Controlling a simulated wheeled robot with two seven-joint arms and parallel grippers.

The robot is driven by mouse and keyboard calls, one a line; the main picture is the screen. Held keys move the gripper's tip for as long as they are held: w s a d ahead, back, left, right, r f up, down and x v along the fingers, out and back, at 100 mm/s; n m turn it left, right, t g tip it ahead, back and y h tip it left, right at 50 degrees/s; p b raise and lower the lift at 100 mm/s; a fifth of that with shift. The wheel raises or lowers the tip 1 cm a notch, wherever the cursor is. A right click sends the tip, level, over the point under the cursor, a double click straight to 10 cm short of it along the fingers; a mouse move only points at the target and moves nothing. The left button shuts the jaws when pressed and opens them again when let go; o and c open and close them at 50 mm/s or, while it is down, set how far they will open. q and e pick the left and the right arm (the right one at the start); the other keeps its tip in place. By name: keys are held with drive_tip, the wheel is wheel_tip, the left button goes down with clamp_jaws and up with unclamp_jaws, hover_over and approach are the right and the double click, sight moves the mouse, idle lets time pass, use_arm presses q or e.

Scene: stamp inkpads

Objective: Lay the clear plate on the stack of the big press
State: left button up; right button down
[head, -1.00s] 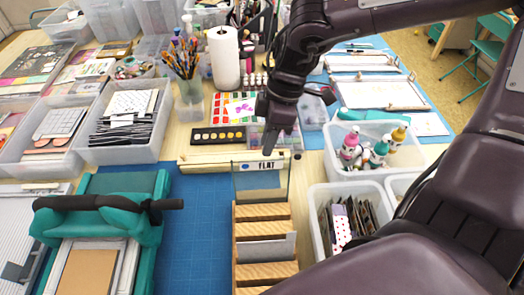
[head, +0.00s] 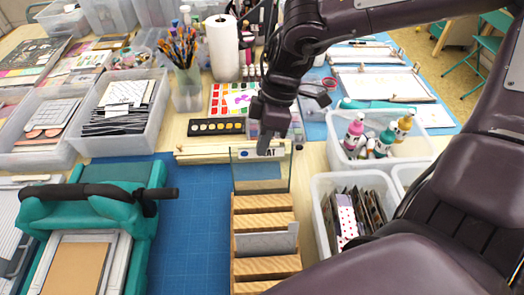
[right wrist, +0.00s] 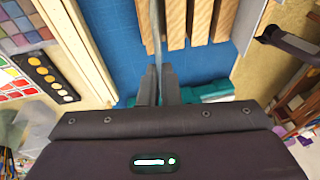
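The clear plate (head: 246,180) stands upright at the far end of a slatted wooden rack (head: 262,223). My right gripper (head: 265,150) is at the plate's top edge. In the right wrist view the fingers (right wrist: 160,72) are close together with the plate's thin edge between them, and they look shut on it. The big press (head: 95,208) is teal with a black handle bar and stands at the left on the blue mat. Its stack (head: 75,268) shows a tan sheet in a pale frame. My left gripper is not in view.
The blue mat (head: 190,235) is clear between press and rack. A grey plate (head: 265,244) stands in the rack. A bin of patterned cards (head: 322,195) is right of it. A pale wooden strip (head: 205,152) and a black paint palette (head: 216,127) lie behind.

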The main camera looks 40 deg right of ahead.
drive_tip(key=shift+r, duration=0.1)
wheel_tip(320, 180, up, 7)
drive_tip(key=w+p, duration=0.1)
drive_tip(key=p, duration=0.4)
drive_tip(key=shift+d+r, duration=0.15)
drive_tip(key=shift+d, duration=0.2)
